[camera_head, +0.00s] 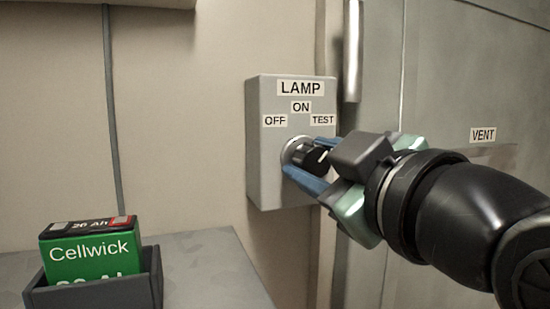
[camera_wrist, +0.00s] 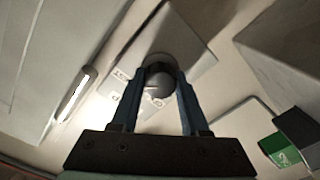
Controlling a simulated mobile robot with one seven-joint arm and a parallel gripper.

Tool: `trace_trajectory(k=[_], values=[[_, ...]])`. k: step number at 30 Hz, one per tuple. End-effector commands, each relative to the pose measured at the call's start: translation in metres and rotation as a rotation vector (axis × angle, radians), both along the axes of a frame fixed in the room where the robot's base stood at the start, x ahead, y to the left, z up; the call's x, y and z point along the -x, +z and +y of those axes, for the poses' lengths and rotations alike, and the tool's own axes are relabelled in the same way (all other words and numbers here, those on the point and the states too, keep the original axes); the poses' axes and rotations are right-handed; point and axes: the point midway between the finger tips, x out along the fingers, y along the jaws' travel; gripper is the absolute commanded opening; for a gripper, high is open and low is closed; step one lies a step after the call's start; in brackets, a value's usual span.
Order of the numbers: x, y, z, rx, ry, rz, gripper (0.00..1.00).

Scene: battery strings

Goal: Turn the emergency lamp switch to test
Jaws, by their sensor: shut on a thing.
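The lamp switch box (camera_head: 262,165) is a grey box on the wall, labelled LAMP, with OFF, ON and TEST around its knob. The dark round knob (camera_head: 315,157) sits on a light ring at the box's front. A white mark on the knob points up and to the right, roughly toward TEST. My gripper (camera_head: 312,161) has its blue fingers on either side of the knob and is shut on it. In the wrist view the knob (camera_wrist: 158,78) shows between the two fingertips, with the box face behind it. The fingers hide part of the knob.
A green Cellwick battery (camera_head: 90,250) stands in a dark holder (camera_head: 153,278) on a grey bench (camera_head: 215,270) at lower left. A vertical handle (camera_head: 352,50) and a panel labelled VENT (camera_head: 483,135) are right of the box.

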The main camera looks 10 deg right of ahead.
Motion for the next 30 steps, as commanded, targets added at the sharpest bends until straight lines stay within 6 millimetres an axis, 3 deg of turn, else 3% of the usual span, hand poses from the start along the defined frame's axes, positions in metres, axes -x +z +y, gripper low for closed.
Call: trace_trajectory(k=[22,23,27,30], values=[[0.0002,0.0018,0.0000,-0.089,0.000,0.012,0.00],[0.0002,0.0019,-0.0001,-0.089,0.000,0.012,0.47],[0.0002,0.0014,-0.0001,-0.088,0.000,0.014,0.72],[0.0002,0.0011,-0.0002,-0.088,0.000,0.014,0.74]])
